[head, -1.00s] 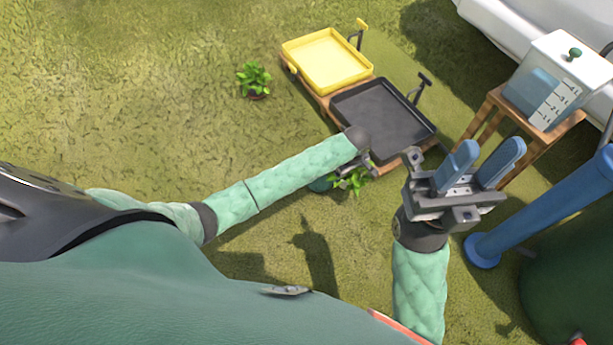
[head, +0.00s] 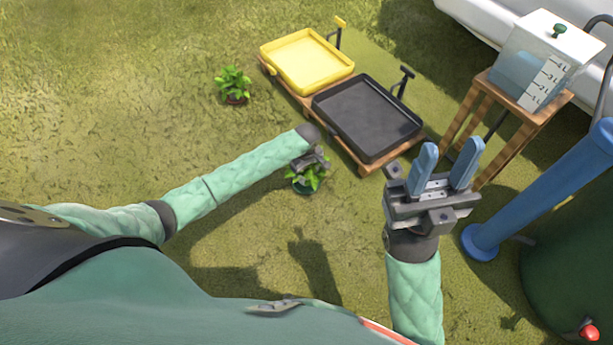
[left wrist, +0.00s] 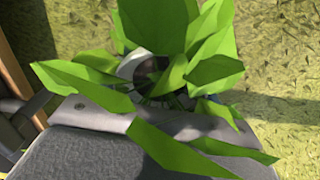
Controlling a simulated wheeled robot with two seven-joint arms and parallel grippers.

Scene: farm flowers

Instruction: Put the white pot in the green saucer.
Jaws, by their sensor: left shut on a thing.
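My left gripper (head: 312,160) is shut on the white pot, which holds a leafy green plant (head: 314,176). In the head view the leaves and gripper hide the pot. In the left wrist view a bit of the pale pot rim (left wrist: 130,66) shows among the leaves. The green saucer (head: 302,189) shows partly under the plant, on the grass. The plant overlaps it in the head view; I cannot tell whether the pot touches it. My right gripper (head: 452,147) is open and empty, with its blue fingers apart, far right of the saucer.
A yellow tray (head: 307,62) and a black tray (head: 367,118) lie on a low wooden stand behind. Another potted plant (head: 234,85) stands at left. A wooden stool (head: 497,101) with a clear tank (head: 545,60) and a blue post (head: 540,190) are at right. Open grass lies left.

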